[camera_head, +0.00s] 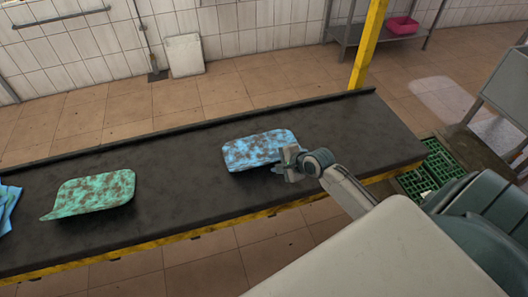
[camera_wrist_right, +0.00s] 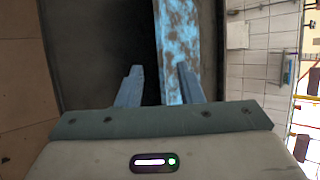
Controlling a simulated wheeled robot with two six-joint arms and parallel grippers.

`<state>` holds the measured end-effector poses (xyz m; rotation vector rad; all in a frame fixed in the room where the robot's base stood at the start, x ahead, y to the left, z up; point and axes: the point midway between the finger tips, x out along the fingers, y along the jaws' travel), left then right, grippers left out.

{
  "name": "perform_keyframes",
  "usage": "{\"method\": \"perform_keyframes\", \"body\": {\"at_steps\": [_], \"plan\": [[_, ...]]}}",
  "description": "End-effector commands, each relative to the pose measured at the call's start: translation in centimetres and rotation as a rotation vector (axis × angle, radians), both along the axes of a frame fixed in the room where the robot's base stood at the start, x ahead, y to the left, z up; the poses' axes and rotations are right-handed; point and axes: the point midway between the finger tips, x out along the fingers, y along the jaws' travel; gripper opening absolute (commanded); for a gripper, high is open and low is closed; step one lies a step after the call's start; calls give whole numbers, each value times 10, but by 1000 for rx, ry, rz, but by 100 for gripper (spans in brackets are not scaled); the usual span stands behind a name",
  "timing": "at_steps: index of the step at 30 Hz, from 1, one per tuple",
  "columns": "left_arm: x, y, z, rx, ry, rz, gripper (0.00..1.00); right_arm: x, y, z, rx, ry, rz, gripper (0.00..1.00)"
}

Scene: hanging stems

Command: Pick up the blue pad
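The blue pad (camera_head: 258,148), mottled with brown patches, rests on the dark belt with its right end raised a little at my right gripper. My right gripper (camera_head: 285,168) is at the pad's right edge. In the right wrist view the fingers of the right gripper (camera_wrist_right: 158,85) stand apart. The blue pad (camera_wrist_right: 178,40) reaches down between them, nearer the right finger, with a gap to the left finger. I cannot tell whether the right finger touches it. My left gripper is not in view.
A green mottled pad (camera_head: 95,193) lies on the conveyor belt (camera_head: 180,180) to the left. A light blue cloth-like piece (camera_head: 8,205) is at the left edge. A yellow post (camera_head: 368,45) stands behind the belt. Green crates (camera_head: 432,168) are on the floor at right.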

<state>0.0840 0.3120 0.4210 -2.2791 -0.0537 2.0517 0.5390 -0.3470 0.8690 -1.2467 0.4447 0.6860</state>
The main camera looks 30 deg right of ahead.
Motion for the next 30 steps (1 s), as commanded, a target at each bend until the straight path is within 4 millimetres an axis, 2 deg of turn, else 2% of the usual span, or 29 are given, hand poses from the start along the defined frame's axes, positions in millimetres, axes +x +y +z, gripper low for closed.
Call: {"method": "perform_keyframes", "body": {"at_steps": [3,11,19,30], "plan": [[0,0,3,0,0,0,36,14,5,-10,2,0,-2,34],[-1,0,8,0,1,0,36,28,10,-22,0,0,1,34],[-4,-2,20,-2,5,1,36,53,22,-43,-1,0,1,34],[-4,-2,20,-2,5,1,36,60,24,-51,-4,0,2,34]]}}
